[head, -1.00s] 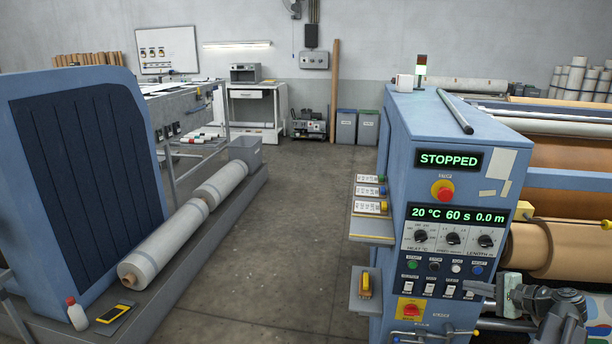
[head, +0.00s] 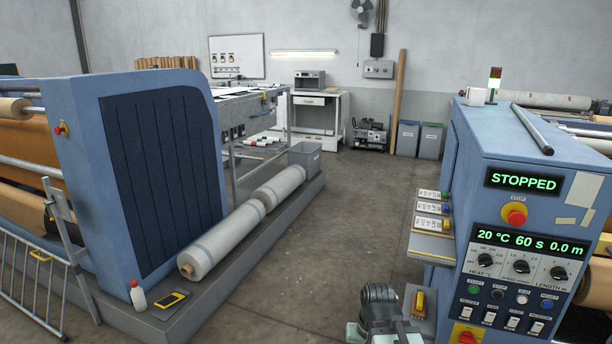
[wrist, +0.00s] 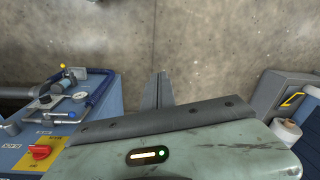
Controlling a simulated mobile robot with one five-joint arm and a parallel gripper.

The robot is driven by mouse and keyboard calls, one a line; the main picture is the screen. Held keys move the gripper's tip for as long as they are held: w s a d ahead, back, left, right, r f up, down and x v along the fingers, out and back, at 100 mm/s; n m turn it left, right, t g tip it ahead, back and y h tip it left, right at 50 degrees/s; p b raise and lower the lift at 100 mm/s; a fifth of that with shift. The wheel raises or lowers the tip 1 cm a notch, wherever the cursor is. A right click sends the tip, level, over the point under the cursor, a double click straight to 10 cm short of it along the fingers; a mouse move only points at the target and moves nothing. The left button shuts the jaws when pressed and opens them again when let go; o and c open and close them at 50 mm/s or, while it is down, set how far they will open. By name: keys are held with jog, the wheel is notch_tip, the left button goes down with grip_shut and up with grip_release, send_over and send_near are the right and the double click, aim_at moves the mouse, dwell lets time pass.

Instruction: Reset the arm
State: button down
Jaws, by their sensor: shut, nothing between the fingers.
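My gripper (wrist: 160,92) shows in the wrist view with its two dark fingers together and nothing between them. It points over bare concrete floor, clear of the blue machine part (wrist: 95,100) on the left. In the head view my arm stands at the bottom, just left of the control panel (head: 520,265); the fingertips cannot be made out there. The panel's display (head: 523,182) reads STOPPED, and the lower display (head: 532,242) reads 20 °C, 60 s, 0.0 m.
A red knob (wrist: 40,152) is near my gripper's left side. A side shelf (head: 432,247) sticks out from the panel. Wrapped rolls (head: 222,240) lie on a grey plinth (head: 245,285) at left. The floor aisle (head: 335,215) between is clear.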

notch_tip(320, 180, up, 14)
jog(key=d+h+p, duration=0.1)
jog(key=d+p, duration=0.1)
jog(key=p, duration=1.1)
jog(key=shift+s+f+n+p, duration=0.2)
jog(key=shift+s+n+p, duration=0.05)
jog(key=shift+n+p, duration=0.15)
